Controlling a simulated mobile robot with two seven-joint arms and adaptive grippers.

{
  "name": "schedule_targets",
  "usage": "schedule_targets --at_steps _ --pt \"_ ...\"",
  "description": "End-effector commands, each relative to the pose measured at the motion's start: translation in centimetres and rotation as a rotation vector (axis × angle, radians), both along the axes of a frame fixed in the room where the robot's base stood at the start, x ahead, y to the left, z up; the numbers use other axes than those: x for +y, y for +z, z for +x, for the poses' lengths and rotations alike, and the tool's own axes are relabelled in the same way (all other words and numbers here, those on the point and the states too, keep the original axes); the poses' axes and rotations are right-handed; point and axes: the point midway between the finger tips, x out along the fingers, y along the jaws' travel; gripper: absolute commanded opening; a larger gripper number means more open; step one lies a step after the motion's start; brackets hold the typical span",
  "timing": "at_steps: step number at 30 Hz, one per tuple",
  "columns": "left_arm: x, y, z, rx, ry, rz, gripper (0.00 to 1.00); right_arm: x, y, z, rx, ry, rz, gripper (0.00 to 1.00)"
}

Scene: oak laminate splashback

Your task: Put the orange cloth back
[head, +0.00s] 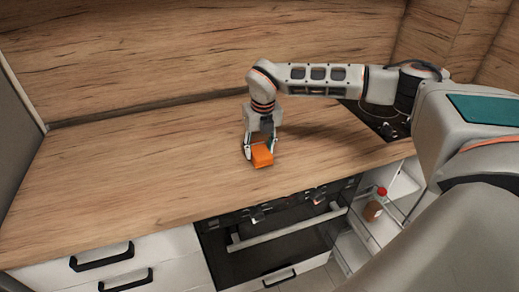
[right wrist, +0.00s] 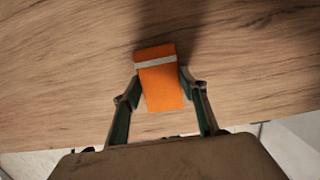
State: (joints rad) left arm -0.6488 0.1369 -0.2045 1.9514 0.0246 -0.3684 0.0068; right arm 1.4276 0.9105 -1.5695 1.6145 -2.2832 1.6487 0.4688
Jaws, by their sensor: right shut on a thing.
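The orange cloth (head: 262,156) is a small folded block at the middle of the wooden counter, near its front edge. In the right wrist view the cloth (right wrist: 160,82) shows a pale grey stripe across it. My right gripper (head: 260,150) points down with its fingers on either side of the cloth. In the right wrist view my right gripper (right wrist: 160,92) is shut on the cloth, one finger at each side. I cannot tell whether the cloth touches the counter or is just above it. My left gripper is not in view.
The wooden counter (head: 130,165) is clear to the left. A black hob (head: 378,122) lies at the right, under my right arm. Below the front edge are an oven (head: 280,235), white drawers (head: 95,265) and an open pull-out rack with a red-capped bottle (head: 374,208).

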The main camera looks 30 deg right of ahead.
Motion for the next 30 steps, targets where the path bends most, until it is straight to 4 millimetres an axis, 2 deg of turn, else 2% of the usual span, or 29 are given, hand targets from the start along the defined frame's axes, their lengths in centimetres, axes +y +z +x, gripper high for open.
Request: schedule_targets --at_steps 2,13,14,15,16,26,30 --pt "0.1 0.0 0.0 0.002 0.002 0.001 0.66 0.0 -0.6 0.0 0.0 -0.001 0.0 0.25" --pt "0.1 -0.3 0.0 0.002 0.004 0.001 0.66 0.0 -1.0 0.0 -0.001 0.0 0.0 0.25" --pt "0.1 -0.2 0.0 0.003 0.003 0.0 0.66 0.0 -1.0 0.0 -0.001 0.0 0.0 0.47" --pt "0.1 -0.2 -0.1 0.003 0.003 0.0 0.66 0.0 -1.0 0.0 -0.001 0.0 0.0 0.58" --pt "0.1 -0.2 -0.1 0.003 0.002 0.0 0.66 0.0 -1.0 0.0 -0.001 0.0 0.0 0.59" --pt "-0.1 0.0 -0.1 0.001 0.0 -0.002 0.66 0.0 -0.8 0.0 -0.001 0.0 0.0 0.59" --pt "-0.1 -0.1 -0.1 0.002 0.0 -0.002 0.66 0.1 0.2 0.0 -0.003 0.0 0.0 0.59"
